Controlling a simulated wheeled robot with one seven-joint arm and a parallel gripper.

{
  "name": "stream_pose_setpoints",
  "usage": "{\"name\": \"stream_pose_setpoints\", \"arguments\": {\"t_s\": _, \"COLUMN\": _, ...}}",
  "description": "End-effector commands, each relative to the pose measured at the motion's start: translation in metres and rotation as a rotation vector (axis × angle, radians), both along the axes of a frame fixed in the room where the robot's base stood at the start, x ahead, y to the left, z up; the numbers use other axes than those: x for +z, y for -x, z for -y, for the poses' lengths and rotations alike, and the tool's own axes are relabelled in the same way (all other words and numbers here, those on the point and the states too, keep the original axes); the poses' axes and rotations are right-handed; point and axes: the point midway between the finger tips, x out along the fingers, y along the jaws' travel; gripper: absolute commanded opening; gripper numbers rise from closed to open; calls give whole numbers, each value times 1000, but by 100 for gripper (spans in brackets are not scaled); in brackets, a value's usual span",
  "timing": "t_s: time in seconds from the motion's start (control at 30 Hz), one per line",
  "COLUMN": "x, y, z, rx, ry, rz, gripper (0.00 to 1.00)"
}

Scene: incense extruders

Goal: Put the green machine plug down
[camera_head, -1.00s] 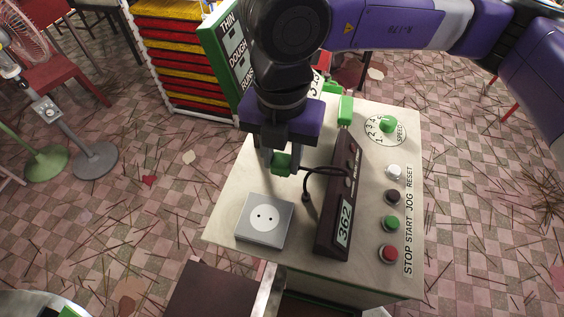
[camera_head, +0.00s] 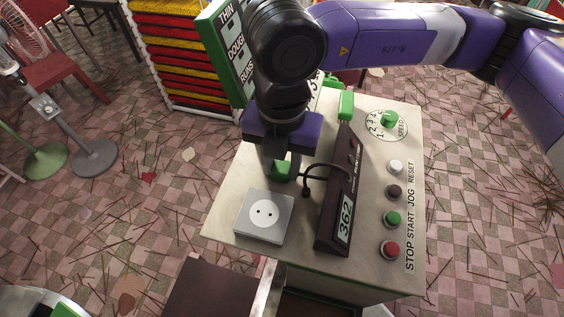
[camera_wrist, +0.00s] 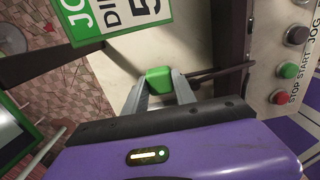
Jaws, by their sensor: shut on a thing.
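The green machine plug (camera_head: 281,171) is between the fingers of my gripper (camera_head: 279,174), low at the machine's top, just behind the socket box. In the wrist view my gripper (camera_wrist: 160,88) is shut on the green plug (camera_wrist: 159,79), with a grey finger on each side. The plug's black cord (camera_head: 318,168) runs right to the dark panel. Whether the plug touches the surface is hidden in the head view. The grey socket box (camera_head: 284,238) has a round white socket face with two holes, and it is empty.
A dark panel reading 362 (camera_head: 336,215) stands right of the socket box. STOP, START, JOG and RESET buttons and a green speed knob (camera_head: 389,119) line the right side. Bare pale surface (camera_head: 232,190) lies left of the gripper.

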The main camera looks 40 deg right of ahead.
Motion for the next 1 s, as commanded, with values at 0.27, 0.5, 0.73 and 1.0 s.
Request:
{"name": "stream_pose_setpoints", "arguments": {"t_s": 0.27, "x": -4, "y": 0, "z": 0, "rx": 0, "ry": 0, "rz": 0, "gripper": 0}}
{"name": "stream_pose_setpoints", "arguments": {"t_s": 0.5, "x": -4, "y": 0, "z": 0, "rx": 0, "ry": 0, "rz": 0, "gripper": 54}}
{"name": "stream_pose_setpoints", "arguments": {"t_s": 0.73, "x": -3, "y": 0, "z": 0, "rx": 0, "ry": 0, "rz": 0, "gripper": 54}}
{"name": "stream_pose_setpoints", "arguments": {"t_s": 1.0, "x": 13, "y": 0, "z": 0, "rx": 0, "ry": -1, "rz": 0, "gripper": 54}}
